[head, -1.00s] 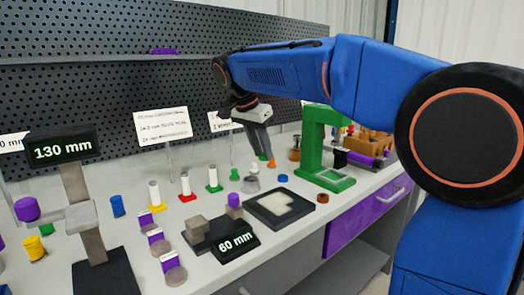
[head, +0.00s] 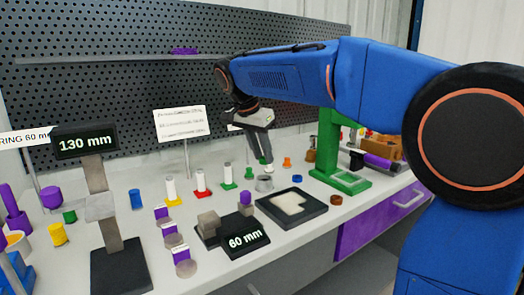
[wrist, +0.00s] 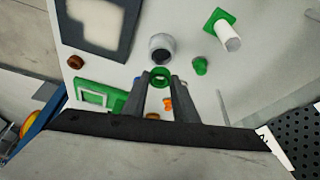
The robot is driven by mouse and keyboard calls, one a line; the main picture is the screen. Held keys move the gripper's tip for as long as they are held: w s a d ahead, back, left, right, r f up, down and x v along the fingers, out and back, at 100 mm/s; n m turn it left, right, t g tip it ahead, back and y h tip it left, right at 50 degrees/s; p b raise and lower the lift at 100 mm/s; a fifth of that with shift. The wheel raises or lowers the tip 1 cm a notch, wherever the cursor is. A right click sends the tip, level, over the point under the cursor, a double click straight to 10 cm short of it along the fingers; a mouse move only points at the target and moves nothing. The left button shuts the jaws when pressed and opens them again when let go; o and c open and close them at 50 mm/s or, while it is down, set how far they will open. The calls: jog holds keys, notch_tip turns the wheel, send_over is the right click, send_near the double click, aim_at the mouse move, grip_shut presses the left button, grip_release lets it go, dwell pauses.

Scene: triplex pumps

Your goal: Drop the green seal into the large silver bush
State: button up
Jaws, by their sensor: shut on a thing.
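The green seal (wrist: 160,77), a small ring, is pinched between the fingertips of my gripper (wrist: 160,88) in the wrist view. The large silver bush (wrist: 161,47) is a grey, open-topped cylinder with a dark bore; it stands upright on the bench just beyond the seal in that view. In the head view my gripper (head: 266,167) points down just behind and above the silver bush (head: 264,184), close to it. The seal is too small to make out clearly there. The seal is outside the bush.
A green cylinder (wrist: 200,66) and a white post on a green base (wrist: 222,30) stand near the bush. A black tray (head: 316,208), a blue ring (head: 294,179), an orange part (head: 287,162) and a green press (head: 340,180) are also close by.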

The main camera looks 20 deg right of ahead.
aim_at(261, 163)
jog(key=shift+f, duration=2.45)
jog(key=o, duration=1.1)
jog(key=v, duration=1.7)
jog(key=shift+r, duration=0.2)
jog(key=shift+w, duration=0.1)
